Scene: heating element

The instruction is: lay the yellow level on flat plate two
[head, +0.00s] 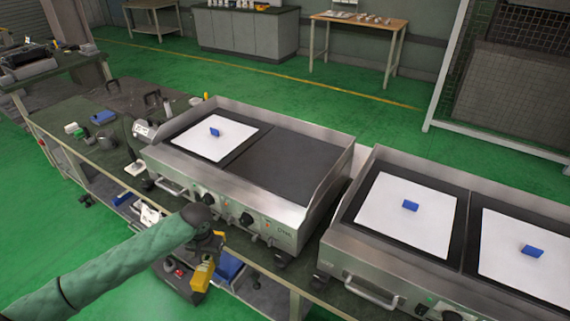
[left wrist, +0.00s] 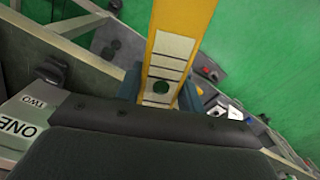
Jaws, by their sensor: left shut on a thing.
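The yellow level (head: 202,276) hangs below my left gripper (head: 207,248), in front of the left griddle (head: 200,178) and lower than its top. The left wrist view shows the level (left wrist: 178,40) between the dark fingers of my left gripper (left wrist: 158,92), which is shut on it. The left griddle has two flat plates: one carries a white sheet (head: 214,136) with a blue block (head: 214,132), the other dark plate (head: 288,165) is bare. My right gripper is out of view.
A second griddle (head: 383,268) stands to the right, with white sheets (head: 385,225) and blue blocks (head: 410,205) on both plates. Raised steel walls edge the griddles at back and sides. Knobs and handles stick out in front. Small items lie on the bench (head: 75,110) at left.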

